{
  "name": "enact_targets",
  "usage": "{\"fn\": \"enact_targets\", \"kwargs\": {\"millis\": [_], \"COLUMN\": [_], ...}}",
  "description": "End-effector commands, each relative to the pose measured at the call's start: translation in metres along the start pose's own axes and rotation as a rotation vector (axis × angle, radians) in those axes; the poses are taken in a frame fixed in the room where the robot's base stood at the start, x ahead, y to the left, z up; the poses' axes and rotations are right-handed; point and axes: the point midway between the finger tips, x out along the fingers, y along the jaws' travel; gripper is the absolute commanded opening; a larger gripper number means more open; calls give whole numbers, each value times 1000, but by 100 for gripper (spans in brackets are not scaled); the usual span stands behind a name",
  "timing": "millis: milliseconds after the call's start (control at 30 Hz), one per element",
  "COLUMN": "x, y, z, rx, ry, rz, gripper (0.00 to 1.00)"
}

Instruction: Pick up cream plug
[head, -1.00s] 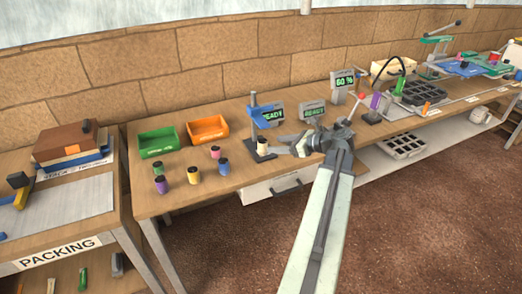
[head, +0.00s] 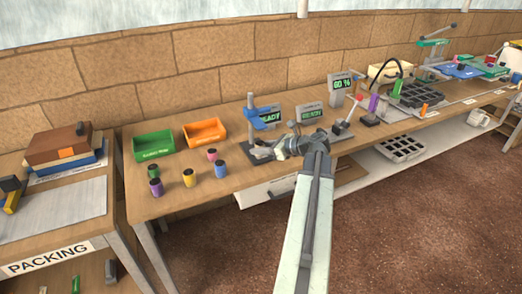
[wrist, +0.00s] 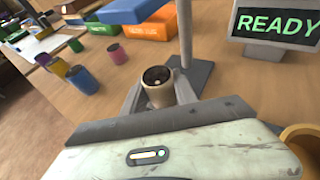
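The cream plug (wrist: 159,92) has a dark, hollow-looking top and stands upright in the wrist view, between the fingers of my gripper (wrist: 158,95). One finger is on each side of it, close to its walls. I see no clear squeeze on it, and its lower part is hidden by my wrist. In the head view my gripper (head: 262,152) is low at the dark base of the blue-armed stand (head: 251,121), and it mostly covers the plug there.
Purple (head: 155,187), yellow (head: 189,178), blue (head: 220,170) and pink (head: 212,155) plugs stand to the left. Green (head: 154,145) and orange (head: 205,133) bins are behind them. A READY display (wrist: 277,23) stands close at right in the wrist view.

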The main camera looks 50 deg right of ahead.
Motion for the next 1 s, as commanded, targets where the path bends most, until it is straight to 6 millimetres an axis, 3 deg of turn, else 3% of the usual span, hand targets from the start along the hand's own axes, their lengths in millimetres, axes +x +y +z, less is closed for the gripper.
{"fn": "enact_targets", "kwargs": {"millis": [33,67,367,733,1000], "x": [0,0,-2,-17,-70], "y": [0,0,0,-1,-28], "z": [0,0,2,39,17], "rx": [0,0,0,0,3], "ry": [0,0,0,0,-1], "rz": [0,0,-1,-1,-5], "gripper": [7,0,0,0,0]}}
